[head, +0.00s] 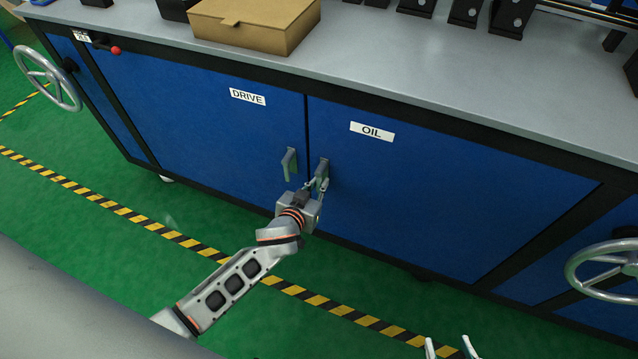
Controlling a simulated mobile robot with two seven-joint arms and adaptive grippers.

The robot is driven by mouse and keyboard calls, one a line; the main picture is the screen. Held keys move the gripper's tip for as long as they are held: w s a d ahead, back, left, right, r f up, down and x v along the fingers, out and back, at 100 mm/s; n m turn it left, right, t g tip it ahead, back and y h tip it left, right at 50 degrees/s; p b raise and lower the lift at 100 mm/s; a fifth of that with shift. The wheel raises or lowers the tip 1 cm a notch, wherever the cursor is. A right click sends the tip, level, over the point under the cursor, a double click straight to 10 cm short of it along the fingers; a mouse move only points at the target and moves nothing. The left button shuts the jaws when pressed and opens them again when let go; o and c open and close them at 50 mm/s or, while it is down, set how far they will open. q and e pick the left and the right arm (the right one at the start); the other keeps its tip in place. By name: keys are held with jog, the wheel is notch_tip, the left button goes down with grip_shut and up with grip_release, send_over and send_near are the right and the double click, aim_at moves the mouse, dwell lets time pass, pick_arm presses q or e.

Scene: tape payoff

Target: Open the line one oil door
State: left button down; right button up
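The blue OIL door (440,195) is closed, flush with the cabinet front, and carries a white OIL label (372,131). Its grey lever handle (323,167) is near the door's left edge and points down. My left gripper (317,185) is at the lower part of this handle, with its fingers around or beside it. The view is too small to tell whether they grip it. My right gripper (449,348) shows only its two fingertips at the bottom edge, apart with nothing visible between them.
The closed DRIVE door (210,125) with its own handle (289,164) is just left. Handwheels stand at the far left (48,78) and right (600,270). A cardboard box (255,25) sits on the grey top. The green floor with striped tape (180,238) is clear before the cabinet.

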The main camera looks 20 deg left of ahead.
jog(key=shift+s+f, duration=0.2)
jog(key=shift+f, duration=0.05)
